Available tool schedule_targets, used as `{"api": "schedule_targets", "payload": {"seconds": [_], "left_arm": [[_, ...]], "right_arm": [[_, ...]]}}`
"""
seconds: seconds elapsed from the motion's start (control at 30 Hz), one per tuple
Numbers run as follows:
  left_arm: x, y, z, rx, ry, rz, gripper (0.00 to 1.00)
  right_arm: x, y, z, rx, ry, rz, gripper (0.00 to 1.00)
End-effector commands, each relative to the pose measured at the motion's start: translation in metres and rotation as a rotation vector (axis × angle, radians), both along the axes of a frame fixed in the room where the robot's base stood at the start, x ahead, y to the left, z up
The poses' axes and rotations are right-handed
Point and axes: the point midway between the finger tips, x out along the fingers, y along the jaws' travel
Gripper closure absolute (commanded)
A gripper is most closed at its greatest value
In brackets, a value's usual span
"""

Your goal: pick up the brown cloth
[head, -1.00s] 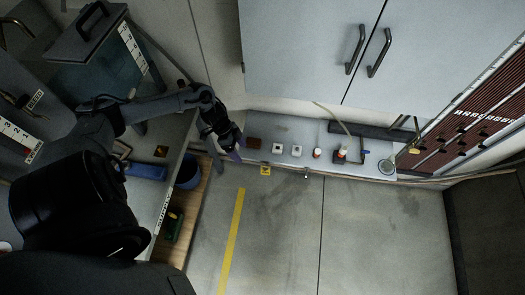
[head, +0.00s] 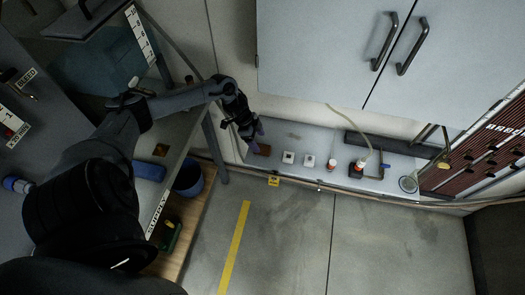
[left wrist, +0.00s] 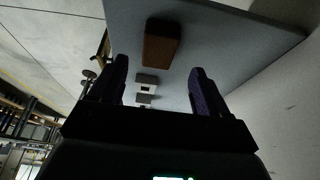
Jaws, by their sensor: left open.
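The brown cloth (head: 264,150) looks like a small folded block at the left end of the grey shelf, partly hidden by my gripper in the head view. In the left wrist view the brown cloth (left wrist: 162,43) lies flat on the shelf, beyond the fingertips and roughly centred between them. My left gripper (head: 254,138) is at the shelf's left end, close to the cloth. In the left wrist view the left gripper (left wrist: 159,72) has its two purple fingers wide apart with nothing between them. My right gripper is in neither view.
The grey shelf (head: 296,138) also holds two small white square pieces (head: 288,157), a red-and-white bottle (head: 332,165) and an orange-topped container (head: 357,168). A pale cabinet (head: 320,50) stands above. A blue bin (head: 188,178) sits below left. Floor in front is clear.

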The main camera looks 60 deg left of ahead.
Motion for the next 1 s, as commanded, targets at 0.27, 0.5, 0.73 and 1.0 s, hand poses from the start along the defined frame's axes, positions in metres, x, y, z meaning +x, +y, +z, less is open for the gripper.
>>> {"api": "schedule_targets", "payload": {"seconds": [0.27,0.5,0.73,1.0], "left_arm": [[0.003,-0.006,-0.024,-0.002,-0.001,0.001,0.23],[0.01,-0.013,-0.048,0.002,-0.002,0.0,0.23],[0.01,-0.013,-0.049,0.002,-0.001,0.0,0.23],[0.01,-0.013,-0.049,0.002,0.0,-0.001,0.62]], "right_arm": [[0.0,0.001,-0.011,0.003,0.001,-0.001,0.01],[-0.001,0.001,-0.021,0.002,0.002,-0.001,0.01],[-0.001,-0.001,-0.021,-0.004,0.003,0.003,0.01],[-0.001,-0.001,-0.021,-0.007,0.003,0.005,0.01]]}}
